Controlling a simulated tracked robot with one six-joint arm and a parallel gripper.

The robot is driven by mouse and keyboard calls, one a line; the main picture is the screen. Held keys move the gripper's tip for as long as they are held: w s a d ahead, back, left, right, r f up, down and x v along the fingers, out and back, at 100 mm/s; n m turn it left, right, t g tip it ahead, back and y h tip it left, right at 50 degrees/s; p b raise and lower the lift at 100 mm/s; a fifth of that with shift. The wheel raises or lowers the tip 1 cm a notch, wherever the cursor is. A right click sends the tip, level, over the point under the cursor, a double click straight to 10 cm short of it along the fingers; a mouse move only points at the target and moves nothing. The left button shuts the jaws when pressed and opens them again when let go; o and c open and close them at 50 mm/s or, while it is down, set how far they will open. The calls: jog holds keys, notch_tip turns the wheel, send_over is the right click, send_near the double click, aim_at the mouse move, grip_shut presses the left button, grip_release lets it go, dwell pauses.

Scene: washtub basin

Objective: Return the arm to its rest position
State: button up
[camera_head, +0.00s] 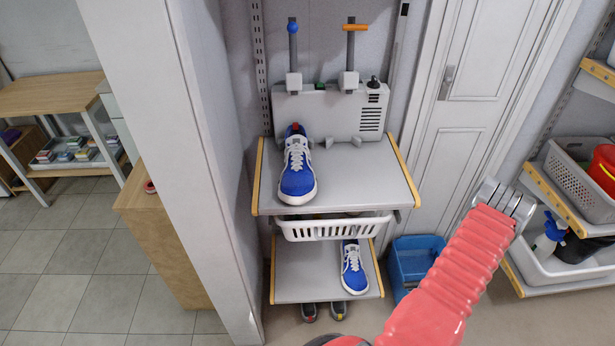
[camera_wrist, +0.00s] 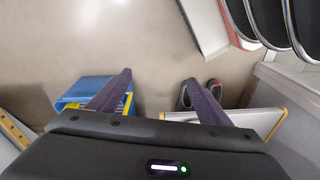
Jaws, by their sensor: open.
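My arm, in a red ribbed sleeve, reaches up from the bottom right of the head view. It ends in a grey metal joint beside the door; my fingers are not distinct there. In the wrist view my gripper (camera_wrist: 160,88) shows two dark fingers spread wide, with nothing between them but beige floor. A blue bin (camera_wrist: 70,92) lies beyond the left finger. A pair of dark shoes (camera_wrist: 184,97) and a shelf edge with yellow trim (camera_wrist: 274,125) lie beyond the right finger.
The blue bin (camera_head: 404,278) stands on the floor left of my arm. A shelf unit (camera_head: 355,190) holds blue sneakers (camera_head: 298,182) and a white basket (camera_head: 330,231). Right of my arm, another shelf (camera_head: 560,205) holds a grey basket (camera_head: 578,185). A white door (camera_head: 475,100) stands behind.

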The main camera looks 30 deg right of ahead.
jog(key=w+a+r+g, duration=0.15)
jog(key=w+r, duration=0.25)
jog(key=r, duration=0.7)
jog(key=w+a+r, duration=0.3)
jog(key=w+r, duration=0.2)
jog(key=r, duration=0.7)
jog(key=w+a+r+g, duration=0.15)
jog(key=w+r, duration=0.25)
jog(key=r, duration=0.7)
jog(key=w+a+r+n+t, duration=0.2)
jog(key=a+r+n+t, duration=0.1)
jog(key=a+r, duration=1.2)
jog(key=w+a+r+n+t, duration=0.2)
jog(key=a+r+n+t, duration=0.2)
jog(key=a+r, duration=1.1)
jog(key=shift+a+r+n, duration=0.2)
jog(key=shift+a+n, duration=0.3)
jog(key=shift+a, duration=0.35)
